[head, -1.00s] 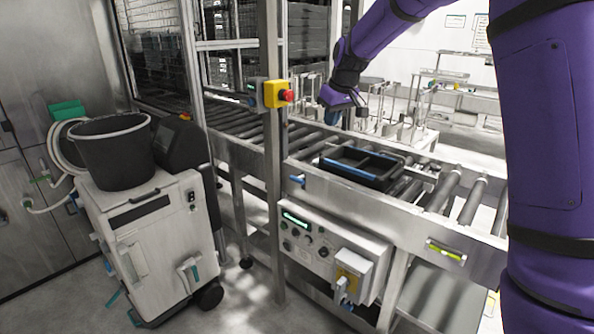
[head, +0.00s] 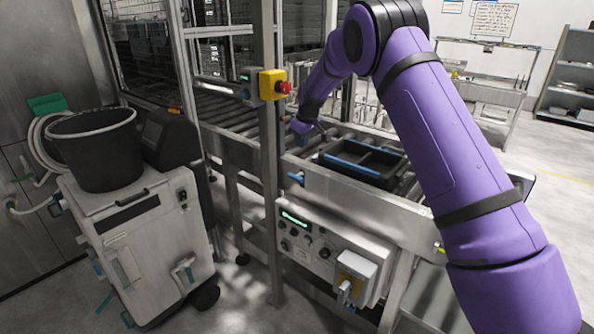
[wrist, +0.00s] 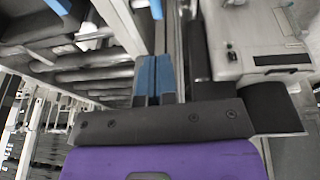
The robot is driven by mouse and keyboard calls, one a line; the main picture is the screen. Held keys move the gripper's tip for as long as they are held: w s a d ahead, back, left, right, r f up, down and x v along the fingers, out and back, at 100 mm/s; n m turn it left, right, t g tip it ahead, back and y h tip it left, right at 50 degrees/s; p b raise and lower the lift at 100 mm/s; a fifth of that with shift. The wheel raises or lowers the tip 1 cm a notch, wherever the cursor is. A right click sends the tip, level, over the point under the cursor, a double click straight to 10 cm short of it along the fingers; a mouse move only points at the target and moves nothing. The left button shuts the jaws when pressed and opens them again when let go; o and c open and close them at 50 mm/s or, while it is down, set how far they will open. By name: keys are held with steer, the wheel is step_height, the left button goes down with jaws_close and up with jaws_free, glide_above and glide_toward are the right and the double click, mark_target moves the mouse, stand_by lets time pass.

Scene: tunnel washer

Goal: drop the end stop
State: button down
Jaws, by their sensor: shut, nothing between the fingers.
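A small blue-handled lever (head: 296,178), which looks like the end stop's handle, sticks out from the front side rail of the roller conveyor (head: 345,200). A blue piece (wrist: 156,9) at the top of the wrist view may be the same handle. My gripper (head: 299,127) is above the conveyor, behind and above the lever, left of the black tray. In the wrist view my gripper (wrist: 157,62) has its two blue fingers together with nothing between them. It appears apart from the blue piece. The stop itself cannot be made out.
A black tray with a blue rim (head: 350,168) sits on the rollers. A steel post (head: 268,150) with a yellow emergency-stop box (head: 273,84) stands left of my gripper. A control box (head: 320,250) hangs below the rail. A white cart with a black bucket (head: 97,150) stands at left.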

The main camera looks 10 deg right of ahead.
glide_toward(298, 179)
steer(key=w+f, duration=0.2)
steer(key=f, duration=0.1)
steer(key=w+a+f, duration=0.1)
steer(key=shift+w+a+f, duration=0.1)
steer(key=shift+f, duration=0.9)
step_height(298, 179, down, 6)
steer(key=shift+f, duration=0.1)
stand_by(0.4)
steer(key=shift+r, duration=0.4)
steer(key=a+v, duration=0.1)
steer(key=v, duration=1.2)
steer(key=shift+w+d+r, duration=0.15)
steer(key=shift+w+r, duration=0.05)
steer(key=shift+r, duration=0.15)
